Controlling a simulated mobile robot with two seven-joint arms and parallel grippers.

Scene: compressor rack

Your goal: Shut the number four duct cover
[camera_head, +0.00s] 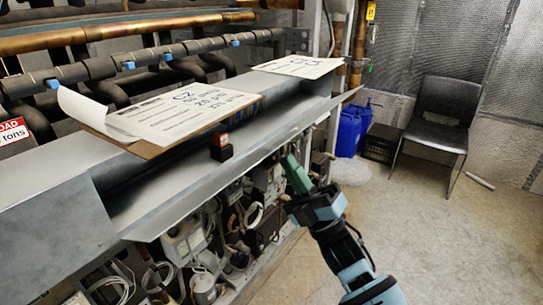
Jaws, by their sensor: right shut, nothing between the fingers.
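A long grey sheet-metal duct runs across the rack, with a bare closed stretch (50,235) at the lower left. A section of its metal cover (185,205) stands open as a flap, tilted outward with its free edge over the wiring. I cannot read any number on it. My right gripper (293,165) is shut and empty, just below and in front of the flap's outer edge towards its far end. I cannot tell whether it touches the flap. My left gripper is not in view.
A clipboard with papers (185,110) and a second paper sheet (300,66) lie on top of the duct. A small black-and-red block (221,147) sits by the opening. Wiring and valves (200,235) hang below.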

